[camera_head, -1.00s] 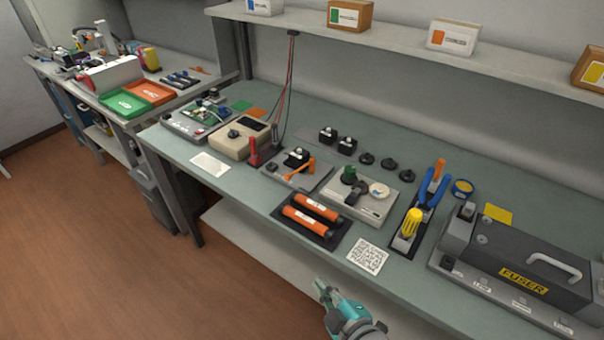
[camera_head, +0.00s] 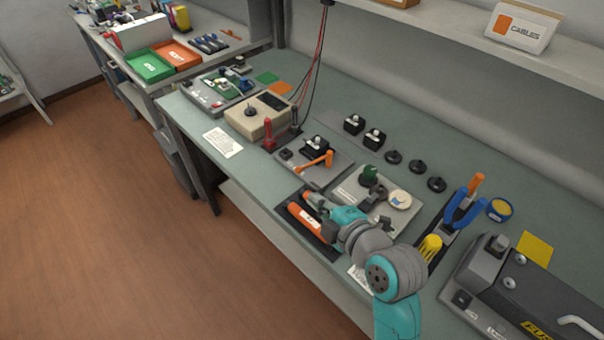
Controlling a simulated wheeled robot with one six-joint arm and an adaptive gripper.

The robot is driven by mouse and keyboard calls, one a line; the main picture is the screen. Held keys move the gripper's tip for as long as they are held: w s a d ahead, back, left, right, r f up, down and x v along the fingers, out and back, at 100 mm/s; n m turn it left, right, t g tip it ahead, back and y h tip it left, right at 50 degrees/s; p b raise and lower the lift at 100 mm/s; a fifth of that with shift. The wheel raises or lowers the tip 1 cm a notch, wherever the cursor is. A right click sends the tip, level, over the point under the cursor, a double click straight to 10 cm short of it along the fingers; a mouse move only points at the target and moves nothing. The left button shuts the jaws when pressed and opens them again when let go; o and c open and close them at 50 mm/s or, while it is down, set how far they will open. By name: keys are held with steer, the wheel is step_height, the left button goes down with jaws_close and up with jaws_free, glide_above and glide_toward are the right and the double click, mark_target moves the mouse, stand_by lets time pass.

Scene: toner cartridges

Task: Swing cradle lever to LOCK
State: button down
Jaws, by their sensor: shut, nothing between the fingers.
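The orange cradle lever (camera_head: 313,162) lies across the front of a grey base plate (camera_head: 290,168), its knobbed end toward the right. A black block (camera_head: 316,144) stands just behind it on the plate. My gripper (camera_head: 309,197) is shut and empty, with its tip in front of the lever, over the black mat with the toner cartridges. It looks apart from the lever. Any LOCK marking is too small to read.
A second grey plate (camera_head: 346,190) with a green knob and a pale disc stands right of the lever. A red upright handle (camera_head: 268,133) stands to its left. Black knobs (camera_head: 415,167) lie behind. The tool holder (camera_head: 455,225) and fuser unit (camera_head: 500,285) are to the right.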

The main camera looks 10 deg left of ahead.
steer(key=x, duration=1)
steer(key=shift+w+a, duration=0.1)
steer(key=shift+w+d+f, duration=0.15)
steer(key=shift+w+f, duration=0.15)
steer(key=shift+w, duration=0.2)
steer(key=shift+w+d+f, duration=0.15)
steer(key=shift+w+f, duration=0.15)
steer(key=shift+w, duration=0.2)
steer(key=shift+w+d+f, duration=0.1)
steer(key=shift+w+f, duration=0.25)
steer(key=shift+w, duration=0.3)
